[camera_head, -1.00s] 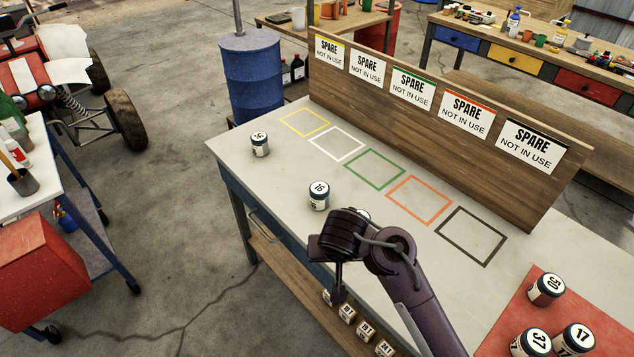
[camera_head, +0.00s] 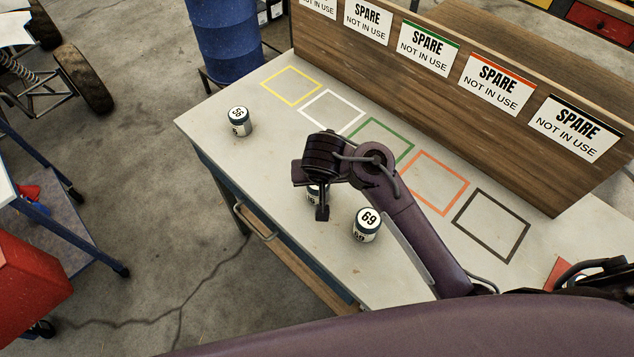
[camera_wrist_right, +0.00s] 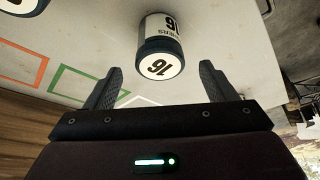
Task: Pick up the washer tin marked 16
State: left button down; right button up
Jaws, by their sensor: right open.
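The washer tin marked 16 (camera_wrist_right: 161,48) is white with a dark lid and stands on the grey table. In the head view, only slivers of this tin (camera_head: 312,196) show behind my right gripper (camera_head: 321,205). In the right wrist view, my right gripper (camera_wrist_right: 160,72) is open, its two fingers spread to either side of the tin's lid end. The tin lies just beyond the fingertips, with no contact visible. My left gripper is not in view.
A tin marked 69 (camera_head: 367,225) stands close to the right of my gripper. A tin marked 56 (camera_head: 239,122) stands near the table's far-left corner. Coloured square outlines, such as the yellow one (camera_head: 291,86), line the back below a wooden board (camera_head: 440,95) with SPARE signs.

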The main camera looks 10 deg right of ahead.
jog(key=shift+w+d+f, duration=0.1)
jog(key=shift+f, duration=0.45)
jog(key=x, duration=0.3)
jog(key=shift+w+f, duration=0.4)
jog(key=shift+f, duration=0.35)
jog(key=c, duration=1.1)
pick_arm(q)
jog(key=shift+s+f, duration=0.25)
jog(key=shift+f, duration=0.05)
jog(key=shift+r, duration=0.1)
pick_arm(e)
jog(key=shift+r, duration=0.15)
